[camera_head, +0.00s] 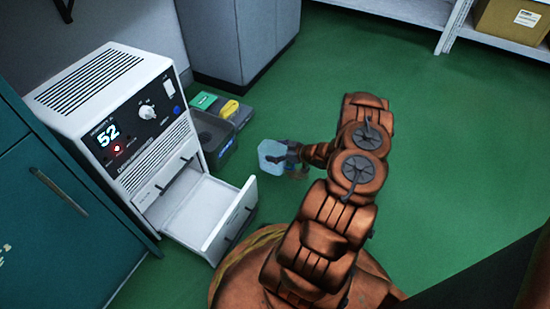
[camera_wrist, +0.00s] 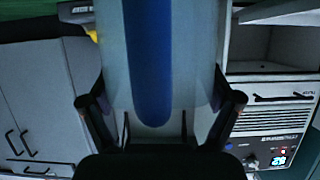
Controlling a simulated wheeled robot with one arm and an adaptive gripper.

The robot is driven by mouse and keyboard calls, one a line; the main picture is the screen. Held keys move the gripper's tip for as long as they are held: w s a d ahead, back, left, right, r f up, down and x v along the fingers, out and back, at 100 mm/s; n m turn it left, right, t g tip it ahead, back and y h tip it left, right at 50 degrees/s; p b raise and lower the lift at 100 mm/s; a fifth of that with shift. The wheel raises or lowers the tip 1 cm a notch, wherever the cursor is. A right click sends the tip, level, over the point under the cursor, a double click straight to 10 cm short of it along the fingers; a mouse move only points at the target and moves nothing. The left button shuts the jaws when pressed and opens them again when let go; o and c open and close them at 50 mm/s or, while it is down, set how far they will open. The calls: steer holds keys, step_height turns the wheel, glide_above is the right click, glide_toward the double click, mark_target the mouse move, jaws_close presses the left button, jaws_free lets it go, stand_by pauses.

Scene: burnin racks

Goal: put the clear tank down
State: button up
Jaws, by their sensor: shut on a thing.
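The clear tank (camera_head: 271,156) is a pale, see-through container in the head view, at the tip of my arm and above the green floor. It also fills the upper middle of the wrist view (camera_wrist: 200,60), with a dark blue vertical band on it. My gripper (camera_head: 291,157) is shut on the tank; in the wrist view its two dark fingers (camera_wrist: 160,105) press on the tank's left and right sides. The tank's far end is cut off by the top of the wrist view. I cannot tell how high the tank is above the floor.
A white machine (camera_head: 130,110) showing 52 stands left, its lower drawer (camera_head: 213,212) pulled open. A dark bin (camera_head: 212,133) and green and yellow items (camera_head: 228,108) sit beside it. A grey cabinet (camera_head: 235,40) stands behind. Green floor (camera_head: 450,150) is clear to the right.

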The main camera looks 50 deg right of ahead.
steer(key=shift+w+f+b, duration=0.1)
steer(key=shift+f+b, duration=0.9)
steer(key=shift+f, duration=0.75)
steer(key=shift+f, duration=0.15)
steer(key=o, duration=1.5)
steer(key=shift+c, duration=0.2)
